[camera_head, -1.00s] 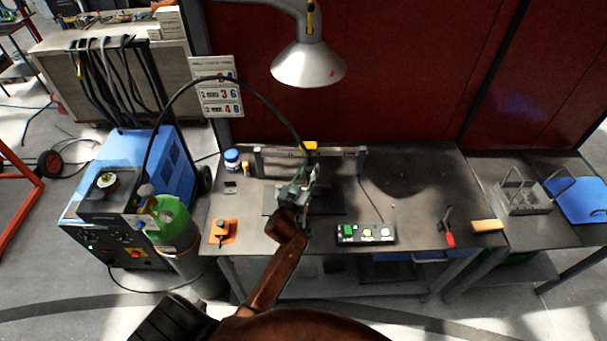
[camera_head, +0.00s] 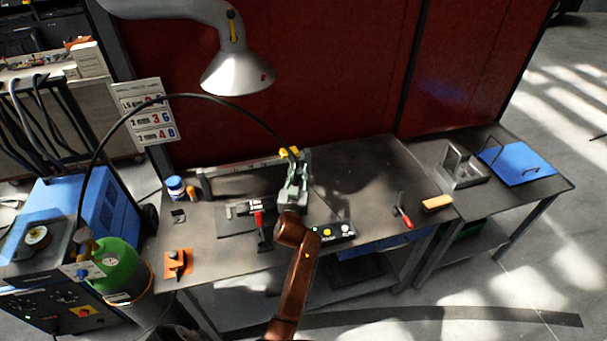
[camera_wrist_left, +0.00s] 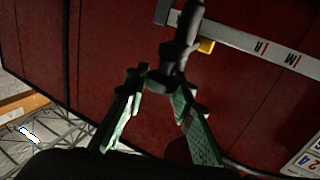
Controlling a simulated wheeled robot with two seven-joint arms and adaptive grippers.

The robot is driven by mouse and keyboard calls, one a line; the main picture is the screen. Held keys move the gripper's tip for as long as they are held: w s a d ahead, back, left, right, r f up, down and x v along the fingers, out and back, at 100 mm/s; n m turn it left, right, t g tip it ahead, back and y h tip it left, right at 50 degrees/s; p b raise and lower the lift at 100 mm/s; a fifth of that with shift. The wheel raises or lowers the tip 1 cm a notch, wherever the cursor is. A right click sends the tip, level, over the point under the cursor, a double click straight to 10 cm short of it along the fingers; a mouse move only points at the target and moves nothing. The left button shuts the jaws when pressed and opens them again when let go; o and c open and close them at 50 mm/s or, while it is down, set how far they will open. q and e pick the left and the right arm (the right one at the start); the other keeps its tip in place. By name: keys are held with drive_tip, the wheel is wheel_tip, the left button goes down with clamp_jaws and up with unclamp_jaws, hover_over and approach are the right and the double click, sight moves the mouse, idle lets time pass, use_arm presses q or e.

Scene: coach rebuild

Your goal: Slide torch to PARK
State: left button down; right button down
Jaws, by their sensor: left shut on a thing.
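The torch, dark and with its black cable looping from above left, is at the rail at the back of the bench; the wrist view shows its dark body (camera_wrist_left: 176,52). A yellow piece (camera_head: 288,152) sits at the torch, on the rail. The light rail (camera_head: 235,166) carries printed letters, partly seen in the wrist view (camera_wrist_left: 262,46). The torch is near the rail's right end, where my gripper hides the rail. My left gripper (camera_head: 294,166) is shut on the torch, its green fingers (camera_wrist_left: 158,98) either side of it. PARK is not readable. My right gripper is not in view.
A control box (camera_head: 336,231) stands partly behind my left arm. A red-handled tool (camera_head: 262,230) lies left of the arm; another (camera_head: 403,213) and a yellow-brown block (camera_head: 437,203) lie right.

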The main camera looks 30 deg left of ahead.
use_arm(q)
drive_tip(key=shift+w+d+r, duration=0.1)
drive_tip(key=shift+d+r, duration=0.05)
drive_tip(key=shift+r, duration=0.05)
drive_tip(key=c, duration=1.7)
unclamp_jaws()
drive_tip(key=shift+w, duration=0.15)
drive_tip(key=shift+o, duration=0.2)
drive_tip(key=shift+f, duration=0.1)
wheel_tip(320, 180, up, 10)
